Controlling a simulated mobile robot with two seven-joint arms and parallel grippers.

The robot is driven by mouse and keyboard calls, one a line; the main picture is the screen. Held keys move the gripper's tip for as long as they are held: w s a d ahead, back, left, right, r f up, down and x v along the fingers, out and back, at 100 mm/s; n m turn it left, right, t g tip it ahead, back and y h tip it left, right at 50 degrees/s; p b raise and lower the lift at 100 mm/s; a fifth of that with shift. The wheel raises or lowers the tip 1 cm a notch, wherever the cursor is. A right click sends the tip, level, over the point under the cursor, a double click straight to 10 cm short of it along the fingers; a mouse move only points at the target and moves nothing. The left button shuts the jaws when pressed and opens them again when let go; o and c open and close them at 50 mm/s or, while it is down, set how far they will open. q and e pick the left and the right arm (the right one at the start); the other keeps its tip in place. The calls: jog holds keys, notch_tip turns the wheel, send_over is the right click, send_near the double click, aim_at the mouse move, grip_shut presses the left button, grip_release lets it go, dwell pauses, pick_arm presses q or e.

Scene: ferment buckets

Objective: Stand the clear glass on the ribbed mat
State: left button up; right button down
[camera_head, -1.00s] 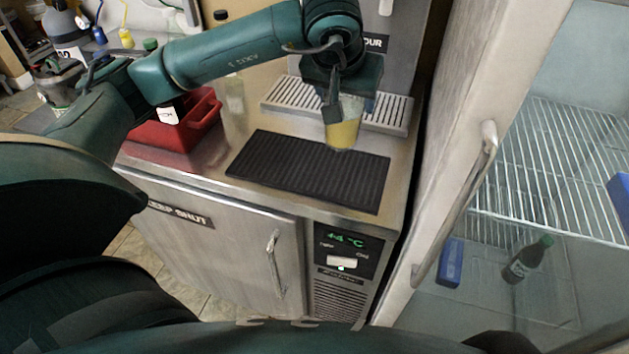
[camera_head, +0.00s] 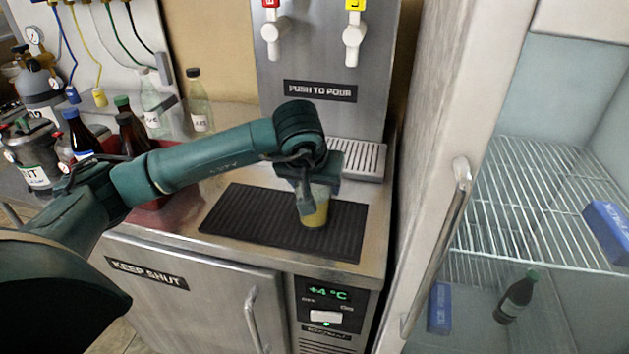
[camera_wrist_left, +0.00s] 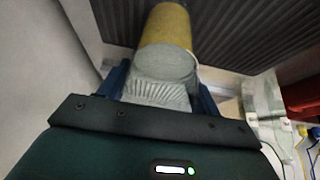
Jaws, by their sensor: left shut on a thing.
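The clear glass (camera_head: 316,214), with yellow liquid in it, is upright at the right part of the black ribbed mat (camera_head: 240,212). My left gripper (camera_head: 308,190) is shut on the glass near its rim. In the left wrist view the glass (camera_wrist_left: 168,30) sits between the two blue fingers of the gripper (camera_wrist_left: 160,92), with the mat (camera_wrist_left: 235,35) behind it. I cannot tell whether the glass base touches the mat or hangs just above it. My right gripper is not in view.
The tap tower (camera_head: 325,60) and its slotted drip tray (camera_head: 358,158) stand behind the mat. Bottles (camera_head: 198,100) stand at the back left. An open fridge door (camera_head: 440,150) borders the counter on the right. The mat's left part is bare.

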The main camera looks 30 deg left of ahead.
pick_arm(q)
jog(key=shift+f+b, duration=0.15)
jog(key=shift+b, duration=0.15)
jog(key=o, duration=1.4)
jog(key=shift+r+p, duration=0.25)
jog(key=shift+p, duration=0.05)
jog(key=v, duration=1.2)
jog(key=shift+s+d+f, duration=0.1)
